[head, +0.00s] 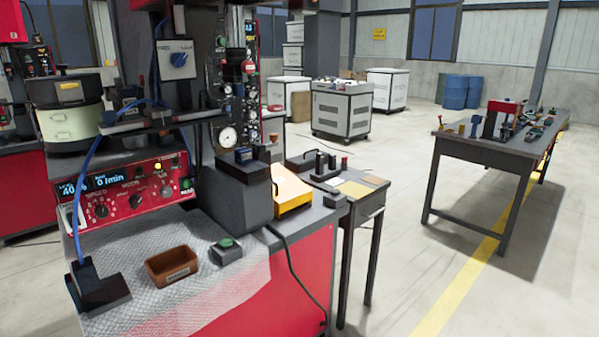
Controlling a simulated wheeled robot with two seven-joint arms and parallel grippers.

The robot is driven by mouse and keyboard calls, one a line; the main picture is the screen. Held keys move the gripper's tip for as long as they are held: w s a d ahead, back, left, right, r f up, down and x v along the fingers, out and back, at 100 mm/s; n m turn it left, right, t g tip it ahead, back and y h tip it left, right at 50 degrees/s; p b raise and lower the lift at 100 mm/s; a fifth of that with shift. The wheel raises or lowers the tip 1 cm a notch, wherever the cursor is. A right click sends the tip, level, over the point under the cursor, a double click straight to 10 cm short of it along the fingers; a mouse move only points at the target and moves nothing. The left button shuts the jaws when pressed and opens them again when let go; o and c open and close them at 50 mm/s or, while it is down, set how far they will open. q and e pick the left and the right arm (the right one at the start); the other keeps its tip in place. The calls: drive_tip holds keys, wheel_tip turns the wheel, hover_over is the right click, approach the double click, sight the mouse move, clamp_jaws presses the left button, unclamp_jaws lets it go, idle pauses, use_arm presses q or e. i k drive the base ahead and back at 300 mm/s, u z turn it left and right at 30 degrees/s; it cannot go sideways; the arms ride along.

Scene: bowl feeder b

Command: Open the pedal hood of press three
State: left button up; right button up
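No press in view carries a readable number three, so I cannot tell which machine is press three. A yellow wedge-shaped cover (290,190) sits at the right end of the red machine bench, beside a dark grey block (243,190). It may be a pedal hood, but I cannot tell. Its sloped top looks closed, and its left side is partly hidden by the block. Neither of my grippers is in view.
The bench (270,285) holds a red control panel (125,192), a brown bin (172,266) and a green button box (226,250). A small side table (362,205) adjoins it. A workbench (490,150) stands right; floor between is open. A black cable (292,270) hangs down the bench front.

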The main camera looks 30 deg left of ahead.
sight(290, 192)
drive_tip(key=u, duration=0.55)
drive_tip(key=i, duration=1.05)
drive_tip(key=u, duration=0.95)
